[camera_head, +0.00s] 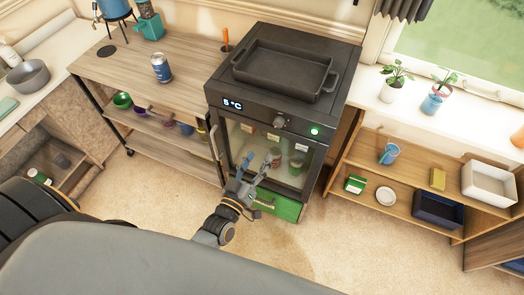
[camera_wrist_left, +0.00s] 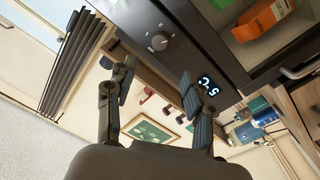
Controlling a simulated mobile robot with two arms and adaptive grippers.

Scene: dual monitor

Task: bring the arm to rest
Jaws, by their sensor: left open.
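My left gripper (camera_head: 257,164) is in front of the glass door of a dark small fridge (camera_head: 307,130). Its two fingers are spread apart with nothing between them. I cannot tell in the head view whether a fingertip touches the glass. In the left wrist view the open fingers (camera_wrist_left: 155,78) show empty, with the fridge's panel, knob (camera_wrist_left: 159,42) and temperature display (camera_wrist_left: 207,85) beyond them. My right gripper is in neither view.
A black roasting pan (camera_head: 284,70) sits on the fridge. Low shelves to the right hold a blue mug (camera_head: 388,153) and a white box (camera_head: 488,184). The carpet (camera_head: 340,235) at the front right is clear.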

